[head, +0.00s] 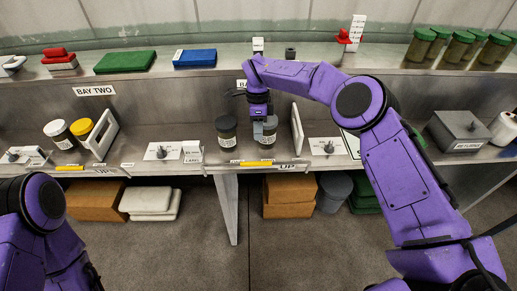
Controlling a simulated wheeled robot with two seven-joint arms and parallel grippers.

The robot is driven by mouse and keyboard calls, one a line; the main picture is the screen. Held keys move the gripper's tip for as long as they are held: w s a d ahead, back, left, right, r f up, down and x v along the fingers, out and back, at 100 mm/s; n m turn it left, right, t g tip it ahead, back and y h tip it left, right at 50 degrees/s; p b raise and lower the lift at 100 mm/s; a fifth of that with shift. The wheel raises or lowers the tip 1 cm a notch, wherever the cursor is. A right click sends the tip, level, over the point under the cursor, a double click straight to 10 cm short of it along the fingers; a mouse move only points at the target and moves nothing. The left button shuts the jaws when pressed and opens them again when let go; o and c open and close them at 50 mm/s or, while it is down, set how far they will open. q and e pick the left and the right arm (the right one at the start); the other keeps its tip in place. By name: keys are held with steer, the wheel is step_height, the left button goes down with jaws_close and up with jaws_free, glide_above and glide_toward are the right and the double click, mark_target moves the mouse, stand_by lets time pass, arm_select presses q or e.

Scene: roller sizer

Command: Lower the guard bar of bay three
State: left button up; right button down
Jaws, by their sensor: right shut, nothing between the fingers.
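The guard bar (278,163) of the middle bay is a thin grey bar with a yellow section, lying along the bench's front edge.
A second dark jar (227,134) stands left of my right gripper, and a white upright panel (297,131) stands to the right. Bay two (95,91) has its own yellow-marked bar (70,168) and two jars. A shelf with boxes runs behind. Cartons lie under the bench.

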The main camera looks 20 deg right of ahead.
steer(key=s+a+f+p, duration=0.1)
steer(key=s+f+p, duration=0.2)
steer(key=s+f, duration=0.1)
steer(key=shift+s+a+f, duration=0.15)
steer(key=shift+s, duration=0.15)
steer(key=shift+w+f, duration=0.1)
